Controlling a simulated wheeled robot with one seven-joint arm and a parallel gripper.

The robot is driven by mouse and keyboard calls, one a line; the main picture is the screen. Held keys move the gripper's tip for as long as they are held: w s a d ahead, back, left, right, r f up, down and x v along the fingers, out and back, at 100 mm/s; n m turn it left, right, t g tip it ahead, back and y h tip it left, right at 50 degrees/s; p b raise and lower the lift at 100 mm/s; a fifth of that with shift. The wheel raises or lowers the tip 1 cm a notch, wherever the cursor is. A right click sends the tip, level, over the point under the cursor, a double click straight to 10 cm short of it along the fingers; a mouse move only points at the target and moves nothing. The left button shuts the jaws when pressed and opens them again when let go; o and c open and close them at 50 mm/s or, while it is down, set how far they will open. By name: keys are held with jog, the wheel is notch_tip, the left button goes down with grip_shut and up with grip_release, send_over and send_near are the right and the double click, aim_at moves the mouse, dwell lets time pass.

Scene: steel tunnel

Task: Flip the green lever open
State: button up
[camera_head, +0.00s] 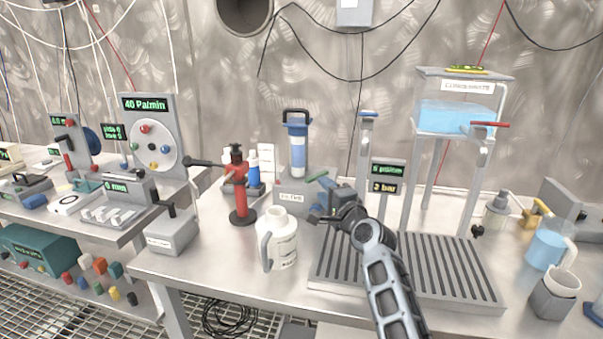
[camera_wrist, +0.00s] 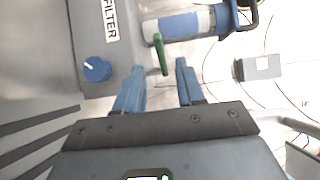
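The green lever (camera_head: 317,176) sticks out from the right side of the grey filter unit (camera_head: 290,206), just below the blue-and-white filter cylinder (camera_head: 297,150). In the wrist view the green lever (camera_wrist: 161,54) is a short bar lying lengthwise, ahead of and between the two blue fingertips. My gripper (camera_wrist: 160,66) is open and empty, with a gap on both sides of the lever. In the head view my gripper (camera_head: 327,184) is beside the lever, and its fingers are partly hidden by its own body.
A blue knob (camera_wrist: 97,69) sits on the filter unit near the left finger. A white jug (camera_head: 281,243) stands in front of the unit. A slotted drain tray (camera_head: 450,275) lies to the right. A display post (camera_head: 387,176) stands close behind my gripper.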

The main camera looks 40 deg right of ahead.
aim_at(315, 180)
jog(key=shift+b+x, duration=0.55)
jog(key=shift+x, duration=3.3)
jog(key=shift+c, duration=0.3)
grip_shut()
